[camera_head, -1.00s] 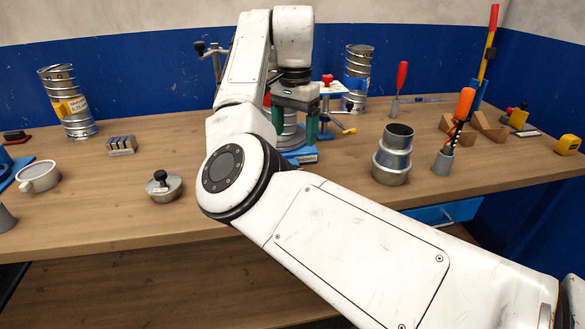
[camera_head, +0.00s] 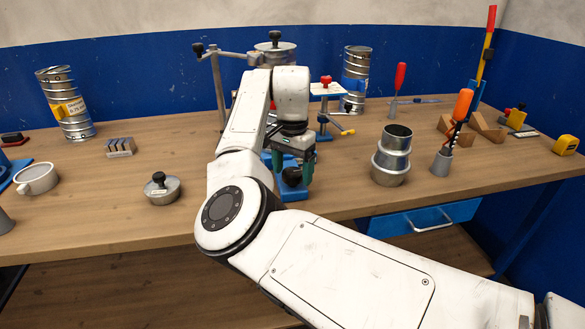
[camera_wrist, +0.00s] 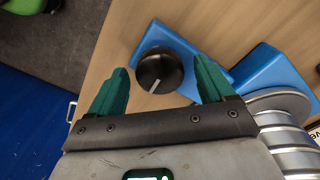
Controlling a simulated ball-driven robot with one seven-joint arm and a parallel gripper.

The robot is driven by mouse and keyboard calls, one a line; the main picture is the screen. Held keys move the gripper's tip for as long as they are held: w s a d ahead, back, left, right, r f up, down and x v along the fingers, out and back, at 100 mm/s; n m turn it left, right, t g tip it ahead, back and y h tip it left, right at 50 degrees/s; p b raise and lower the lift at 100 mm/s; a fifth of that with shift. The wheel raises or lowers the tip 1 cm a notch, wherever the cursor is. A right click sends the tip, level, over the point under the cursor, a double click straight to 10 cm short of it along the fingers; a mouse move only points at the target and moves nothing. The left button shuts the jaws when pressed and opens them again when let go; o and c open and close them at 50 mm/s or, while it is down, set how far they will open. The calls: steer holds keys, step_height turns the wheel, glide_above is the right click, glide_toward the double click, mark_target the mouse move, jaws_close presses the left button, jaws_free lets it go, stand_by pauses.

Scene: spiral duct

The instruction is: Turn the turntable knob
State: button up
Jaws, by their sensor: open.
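The turntable knob (camera_wrist: 160,70) is a round black knob with a white pointer line, on a blue base (camera_wrist: 185,38). In the wrist view it lies between the two green fingers of my gripper (camera_wrist: 160,75), with a visible gap on each side. In the head view, my gripper (camera_head: 293,178) points down over the front of the blue base (camera_head: 292,193), and the dark knob (camera_head: 290,176) shows between the fingers. My gripper is open and holds nothing. My arm hides much of what stands behind the knob.
A silver ribbed cylinder (camera_wrist: 290,130) is close beside my gripper. A stand (camera_head: 214,80) and a clamp-like fixture (camera_head: 326,110) rise behind my arm. A lidded pot (camera_head: 162,190) is to the left and a stepped metal duct (camera_head: 391,160) to the right.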

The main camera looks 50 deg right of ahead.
steer(key=c, duration=1)
steer(key=shift+c, duration=0.2)
steer(key=shift+r+n+p, duration=0.15)
steer(key=shift+n+p, duration=0.15)
steer(key=shift+p, duration=0.4)
